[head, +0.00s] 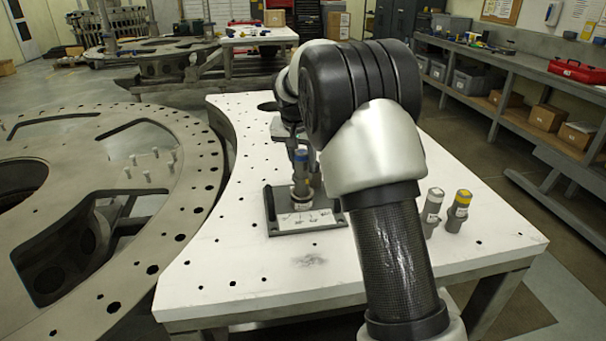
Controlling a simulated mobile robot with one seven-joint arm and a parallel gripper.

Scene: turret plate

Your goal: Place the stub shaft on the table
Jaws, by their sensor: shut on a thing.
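A grey stub shaft with a blue band (300,168) is upright over a dark square fixture plate (270,212) with a pale marked face. Its lower end is at or just above the plate; I cannot tell whether they touch. My gripper (294,142) is shut on the upper part of this shaft, and my arm partly hides it. The white table (240,270) carries the fixture. Two more shafts, one with a pale band (432,211) and one with a yellow band (458,210), stand upright on the table to the right of my arm.
A large round turret plate (185,235) with holes and several small pins lies at the left, beside the table's curved edge. The table's front left is clear. A shelved workbench (505,70) with a red case (578,70) runs along the right.

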